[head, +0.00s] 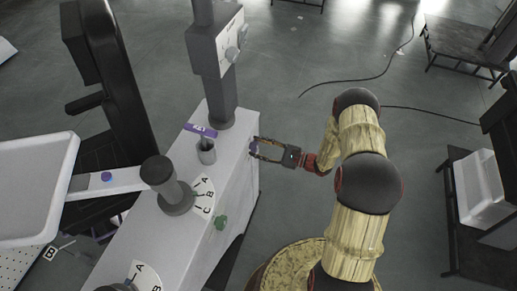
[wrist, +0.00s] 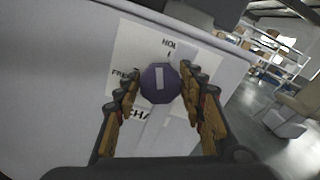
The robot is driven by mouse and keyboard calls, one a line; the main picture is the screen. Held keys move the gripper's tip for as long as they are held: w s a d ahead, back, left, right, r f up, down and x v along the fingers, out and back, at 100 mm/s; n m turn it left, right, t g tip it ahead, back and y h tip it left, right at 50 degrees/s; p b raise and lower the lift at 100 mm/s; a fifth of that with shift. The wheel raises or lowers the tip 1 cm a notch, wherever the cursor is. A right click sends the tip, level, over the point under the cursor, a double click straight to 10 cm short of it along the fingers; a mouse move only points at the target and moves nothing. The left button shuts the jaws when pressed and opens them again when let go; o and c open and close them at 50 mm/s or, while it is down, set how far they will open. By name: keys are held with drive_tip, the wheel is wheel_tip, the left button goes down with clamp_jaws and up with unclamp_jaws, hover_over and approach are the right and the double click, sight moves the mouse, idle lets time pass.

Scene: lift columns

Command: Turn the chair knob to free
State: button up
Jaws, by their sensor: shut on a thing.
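The chair knob (wrist: 160,84) is a dark purple, many-sided knob with a white bar mark on its face. The mark stands nearly upright in the wrist view. Behind it is a white label (wrist: 132,52) reading "HO…" above, "FRE…" at the left and "CHA…" below, partly covered by the fingers. My gripper (wrist: 161,92) has its fingers on both sides of the knob and is shut on it. In the head view my gripper (head: 255,148) reaches the right side face of the white column base, where the knob is mostly hidden.
A black chair (head: 110,85) stands at the left. Floor right of the base is open, with cables.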

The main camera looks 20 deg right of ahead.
drive_tip(key=n+b, duration=0.1)
drive_tip(key=n, duration=0.1)
drive_tip(key=n+b, duration=0.1)
drive_tip(key=n, duration=0.1)
drive_tip(key=n+b, duration=0.1)
drive_tip(key=n, duration=0.1)
drive_tip(key=shift+s+f+n, duration=0.1)
drive_tip(key=shift+f+n, duration=0.15)
drive_tip(key=shift+n, duration=0.05)
drive_tip(key=n+b, duration=0.3)
drive_tip(key=n, duration=0.1)
drive_tip(key=shift+a+f, duration=0.1)
drive_tip(key=shift+n+b, duration=0.75)
drive_tip(key=shift+n, duration=0.55)
drive_tip(key=shift+s+n, duration=0.1)
drive_tip(key=shift+n, duration=0.2)
drive_tip(key=o, duration=1.1)
drive_tip(key=v, duration=1.2)
